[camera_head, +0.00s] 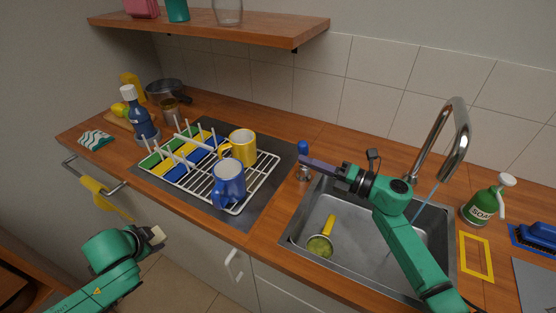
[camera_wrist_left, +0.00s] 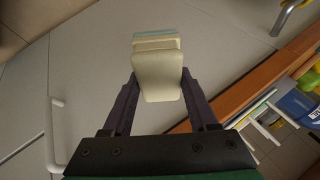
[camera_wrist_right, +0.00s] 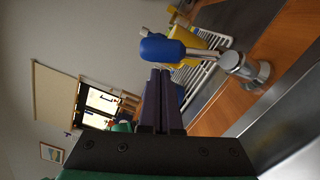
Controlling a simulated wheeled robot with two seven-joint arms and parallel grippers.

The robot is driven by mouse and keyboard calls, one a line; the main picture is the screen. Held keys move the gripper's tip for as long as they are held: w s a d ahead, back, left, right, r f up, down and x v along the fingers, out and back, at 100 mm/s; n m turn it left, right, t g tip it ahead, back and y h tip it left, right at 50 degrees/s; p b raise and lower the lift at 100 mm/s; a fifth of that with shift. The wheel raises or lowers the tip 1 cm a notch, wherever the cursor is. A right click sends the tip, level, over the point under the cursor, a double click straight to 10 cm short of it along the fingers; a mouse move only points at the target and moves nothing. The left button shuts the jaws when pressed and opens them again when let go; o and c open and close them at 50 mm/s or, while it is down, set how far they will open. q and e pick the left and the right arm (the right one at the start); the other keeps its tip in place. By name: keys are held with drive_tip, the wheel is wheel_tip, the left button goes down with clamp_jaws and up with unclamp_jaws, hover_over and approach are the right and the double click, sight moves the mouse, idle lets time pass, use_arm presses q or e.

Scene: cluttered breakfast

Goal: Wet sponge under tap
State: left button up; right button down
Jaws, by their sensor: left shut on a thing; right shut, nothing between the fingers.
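My left gripper (camera_head: 147,240) is shut on a cream sponge with a pale blue layer (camera_wrist_left: 158,78), held in front of the counter, left of the sink. My right gripper (camera_head: 306,161) is shut and empty. Its tips are close to a blue-knobbed chrome handle (camera_wrist_right: 160,48) at the sink's back left corner; I cannot tell whether they touch it. The chrome tap (camera_head: 455,130) arches over the sink (camera_head: 345,205), and a thin bluish stream of water (camera_head: 427,197) falls from its spout. My right arm hides part of the basin.
A yellow-handled green scrubber (camera_head: 320,246) lies in the sink. A dish rack (camera_head: 262,178) with a blue mug (camera_head: 228,184) and a yellow mug (camera_head: 240,144) stands left of the sink. A green soap bottle (camera_head: 482,205) stands to the right. A yellow cloth (camera_head: 104,196) hangs on a rail.

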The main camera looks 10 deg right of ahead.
use_arm(q)
drive_tip(key=shift+w, duration=0.1)
use_arm(e)
drive_tip(key=shift+w, duration=0.1)
